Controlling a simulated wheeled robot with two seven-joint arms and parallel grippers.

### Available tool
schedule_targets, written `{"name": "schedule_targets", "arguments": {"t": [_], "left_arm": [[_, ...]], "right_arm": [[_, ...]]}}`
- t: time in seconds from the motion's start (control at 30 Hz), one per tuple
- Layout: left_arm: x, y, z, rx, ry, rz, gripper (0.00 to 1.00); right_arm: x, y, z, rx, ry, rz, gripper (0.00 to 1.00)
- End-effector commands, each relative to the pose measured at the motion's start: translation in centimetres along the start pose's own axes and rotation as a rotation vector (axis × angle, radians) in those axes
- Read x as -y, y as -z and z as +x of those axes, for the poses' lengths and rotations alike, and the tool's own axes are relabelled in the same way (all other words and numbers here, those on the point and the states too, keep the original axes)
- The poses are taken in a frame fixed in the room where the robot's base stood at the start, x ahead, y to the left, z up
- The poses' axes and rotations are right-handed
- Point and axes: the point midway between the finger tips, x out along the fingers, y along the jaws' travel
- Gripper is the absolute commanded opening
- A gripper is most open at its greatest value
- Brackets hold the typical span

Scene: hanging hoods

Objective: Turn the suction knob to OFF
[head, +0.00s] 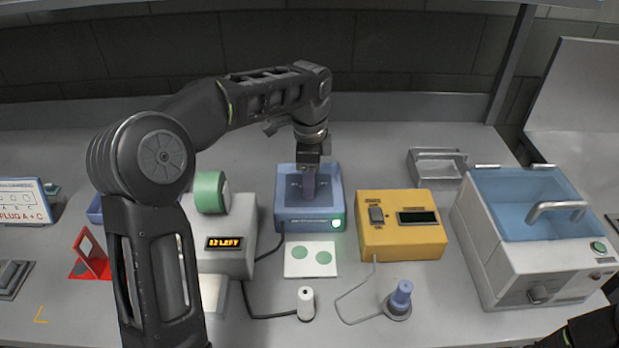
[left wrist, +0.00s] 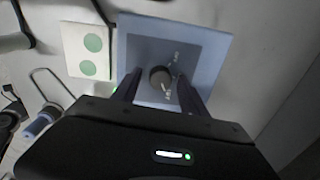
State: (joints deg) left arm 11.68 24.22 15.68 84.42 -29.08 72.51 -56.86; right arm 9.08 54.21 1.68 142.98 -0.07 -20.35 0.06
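The suction unit is a blue box (head: 331,214) at mid-table with a lit green lamp on its front right corner. In the left wrist view its blue top (left wrist: 215,47) carries a grey panel with a dark round knob (left wrist: 160,77). Small white labels sit beside the knob, too small to read surely, and I cannot tell which one it points to. My left gripper (head: 309,185) points down over the box and hides the knob in the head view. Its two fingers (left wrist: 160,90) are apart, one on each side of the knob, with gaps visible.
A white card with green discs (head: 311,259) lies in front of the box. A yellow box (head: 402,240) stands to the right, a white device with an orange display (head: 226,255) to the left. A blue-lidded bath (head: 530,215) is far right. Cables run along the front.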

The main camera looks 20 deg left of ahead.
Motion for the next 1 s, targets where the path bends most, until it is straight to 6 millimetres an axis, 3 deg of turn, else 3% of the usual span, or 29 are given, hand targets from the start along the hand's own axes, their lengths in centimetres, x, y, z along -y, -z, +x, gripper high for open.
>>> {"name": "schedule_targets", "arguments": {"t": [0.6,1.0], "left_arm": [[0.01,0.00,-0.04,0.000,0.000,0.000,0.00],[0.03,0.00,-0.06,0.001,0.001,-0.017,0.00]], "right_arm": [[0.00,0.00,0.00,0.000,0.000,0.000,0.46],[0.02,0.00,-0.06,0.000,0.000,0.000,0.46]]}}
